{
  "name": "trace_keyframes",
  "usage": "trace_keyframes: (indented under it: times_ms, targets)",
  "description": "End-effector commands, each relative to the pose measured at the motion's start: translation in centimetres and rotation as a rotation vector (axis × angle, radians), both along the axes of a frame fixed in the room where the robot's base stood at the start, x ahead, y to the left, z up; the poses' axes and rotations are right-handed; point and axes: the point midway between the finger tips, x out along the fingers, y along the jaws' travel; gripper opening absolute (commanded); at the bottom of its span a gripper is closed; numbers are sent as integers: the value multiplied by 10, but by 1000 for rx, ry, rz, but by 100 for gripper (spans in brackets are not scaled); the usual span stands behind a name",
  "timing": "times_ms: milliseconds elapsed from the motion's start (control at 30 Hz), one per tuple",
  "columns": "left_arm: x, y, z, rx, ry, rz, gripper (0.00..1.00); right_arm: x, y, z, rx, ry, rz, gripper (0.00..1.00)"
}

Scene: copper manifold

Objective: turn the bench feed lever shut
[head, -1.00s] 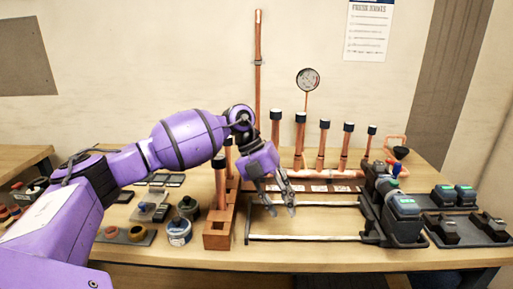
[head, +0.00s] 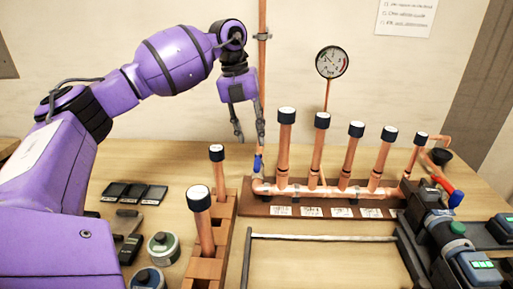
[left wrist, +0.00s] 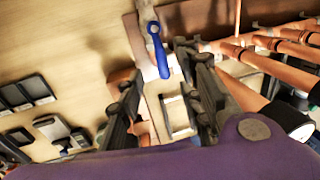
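A blue lever (head: 257,163) stands at the left end of the copper manifold (head: 300,190), and I take it to be the bench feed lever. In the left wrist view the blue lever (left wrist: 158,50) lies just beyond the fingertips, near the middle of the gap. My left gripper (head: 249,138) points down above and beside the lever, fingers spread and nothing between them. Its two dark fingers also show in the left wrist view (left wrist: 163,92). I cannot tell whether a finger touches the lever. My right gripper is not in view.
Capped copper pipes (head: 285,140) rise from the manifold, with a gauge (head: 332,62) behind. A wooden block (head: 222,235) with capped pipe pieces stands front left. Dark tools (head: 450,235) crowd the right. A second valve with red and blue handles (head: 450,193) sits at the manifold's right end.

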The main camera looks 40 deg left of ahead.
Motion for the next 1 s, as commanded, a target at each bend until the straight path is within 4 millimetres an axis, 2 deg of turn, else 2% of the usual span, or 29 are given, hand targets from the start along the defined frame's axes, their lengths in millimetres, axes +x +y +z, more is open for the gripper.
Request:
trace_keyframes:
  times_ms: [500, 633, 867, 900, 1000]
  targets:
    - [6, -12, -67, -2, 1, -1, 33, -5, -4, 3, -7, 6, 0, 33]
    - [7, -13, -74, -1, -1, 0, 33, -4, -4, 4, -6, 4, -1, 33]
    - [7, -13, -76, -1, -1, 0, 33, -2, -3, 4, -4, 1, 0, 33]
    - [7, -13, -76, -1, 0, 0, 32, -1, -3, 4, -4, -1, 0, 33]
    - [8, -13, -76, -1, 0, 0, 19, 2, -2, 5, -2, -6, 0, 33]
